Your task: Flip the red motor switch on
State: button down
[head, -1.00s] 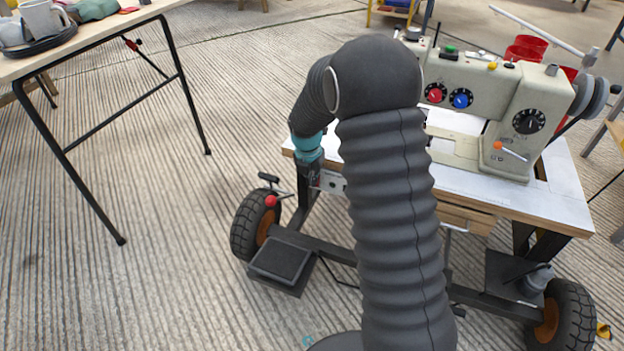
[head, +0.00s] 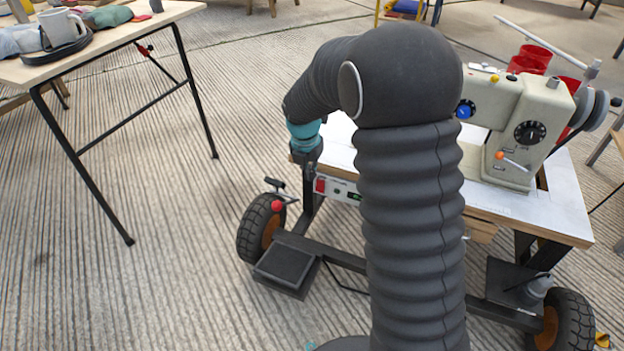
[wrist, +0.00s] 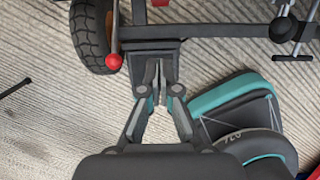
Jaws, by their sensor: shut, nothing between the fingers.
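The red motor switch (head: 319,185) is a small red rocker at the left end of a white panel (head: 342,190) under the front edge of the sewing-machine table. Its on or off position is too small to tell. My gripper (head: 305,158) is above and slightly left of the switch, near the table's left corner, and does not appear to touch it. In the wrist view my gripper (wrist: 157,84) is shut and empty, pointing down toward the cart frame. A red patch (wrist: 160,2) at the top edge may be the switch, mostly cut off.
A lever with a red ball knob (head: 278,206) stands beside the cart's left wheel (head: 258,226); the knob also shows in the wrist view (wrist: 114,61). A black pedal (head: 287,268) sits low in front. The sewing machine (head: 520,130) is on the tabletop.

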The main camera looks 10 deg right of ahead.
jog(key=shift+s+r, duration=0.1)
jog(key=shift+r, duration=0.5)
jog(key=s+d+r+m+t, duration=0.2)
jog(key=s+d+r+m, duration=0.2)
jog(key=s+r+m, duration=0.95)
jog(key=s+d+r+m+t+y, duration=0.1)
jog(key=s+d+r+m+t, duration=0.1)
jog(key=s+m, duration=1.4)
jog(key=shift+s, duration=1.05)
jog(key=shift+d, duration=0.1)
